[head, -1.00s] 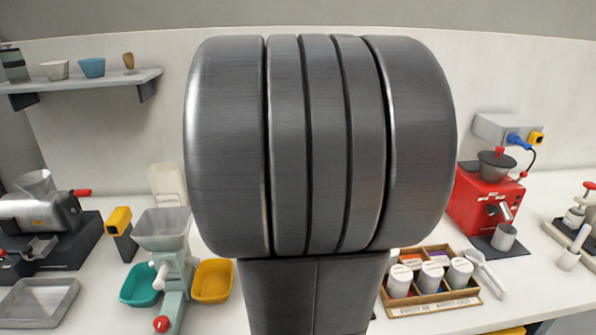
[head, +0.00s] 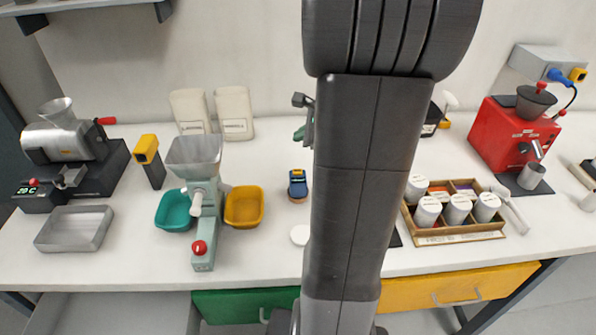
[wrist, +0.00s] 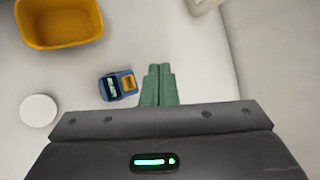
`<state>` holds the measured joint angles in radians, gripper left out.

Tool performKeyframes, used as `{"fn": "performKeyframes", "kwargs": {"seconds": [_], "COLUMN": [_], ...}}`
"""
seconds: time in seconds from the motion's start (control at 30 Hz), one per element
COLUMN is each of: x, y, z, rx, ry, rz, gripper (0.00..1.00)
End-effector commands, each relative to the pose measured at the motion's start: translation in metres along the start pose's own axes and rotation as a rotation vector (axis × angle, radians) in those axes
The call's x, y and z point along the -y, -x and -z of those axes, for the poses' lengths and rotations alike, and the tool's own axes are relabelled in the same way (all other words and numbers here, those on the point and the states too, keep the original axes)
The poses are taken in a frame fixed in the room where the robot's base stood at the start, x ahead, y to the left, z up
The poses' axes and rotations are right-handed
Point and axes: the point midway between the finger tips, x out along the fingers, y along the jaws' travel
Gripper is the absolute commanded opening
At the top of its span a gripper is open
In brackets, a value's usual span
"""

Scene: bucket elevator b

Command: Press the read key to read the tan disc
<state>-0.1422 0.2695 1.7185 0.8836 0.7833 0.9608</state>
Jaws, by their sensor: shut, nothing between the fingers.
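A small blue device (head: 298,184) stands on the white counter, left of my arm; its top carries a dark display with pale markings and a yellow-orange key, clearest in the wrist view (wrist: 118,86). A thin brownish edge shows at its front in the head view; I cannot tell if this is the tan disc. A white disc (head: 300,235) lies in front of the device, and at the left in the wrist view (wrist: 38,110). My gripper (wrist: 158,72) has green fingers, shut and empty, just right of the device in the wrist view, apart from it. My arm hides part of the gripper in the head view.
A yellow bowl (head: 244,206), a teal bowl (head: 174,211) and a green hopper mill (head: 195,155) stand left of the device. Two cream containers (head: 234,113) stand behind. A wooden tray of white jars (head: 460,238) and a red grinder (head: 512,135) are at right.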

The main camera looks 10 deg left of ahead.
Motion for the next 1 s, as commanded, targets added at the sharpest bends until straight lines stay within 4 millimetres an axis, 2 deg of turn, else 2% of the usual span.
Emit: {"fn": "performKeyframes", "kwargs": {"seconds": [0.6, 1.0], "x": [-0.038, -0.043], "y": [-0.052, -0.059], "z": [0.038, 0.043], "rx": [-0.001, 0.0], "ry": [0.0, 0.001], "rz": [-0.001, -0.001], "gripper": [0.0, 0.0]}}
